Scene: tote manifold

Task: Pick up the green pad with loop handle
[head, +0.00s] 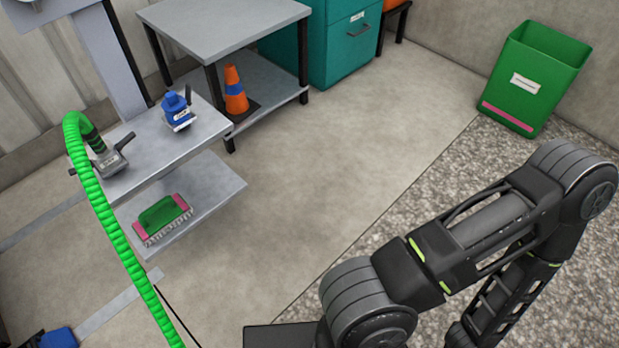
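A green pad-like object (163,215) with pink ends and a pale, ridged or bristled lower edge lies on the lower grey shelf (215,185) at left. Its raised green part may be the loop handle, but it is too small to tell. Nothing touches it from above. My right arm fills the lower right, well apart from the object, and its gripper is not visible. My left arm and gripper are not in view.
A green hose (108,222) runs down in front of the shelves, left of the pad. A grey fitting (108,160) and a blue device (176,110) stand on the upper shelf. Behind are an orange cone (235,90) and teal cabinet (345,40). A green bin (535,78) stands right; the middle floor is clear.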

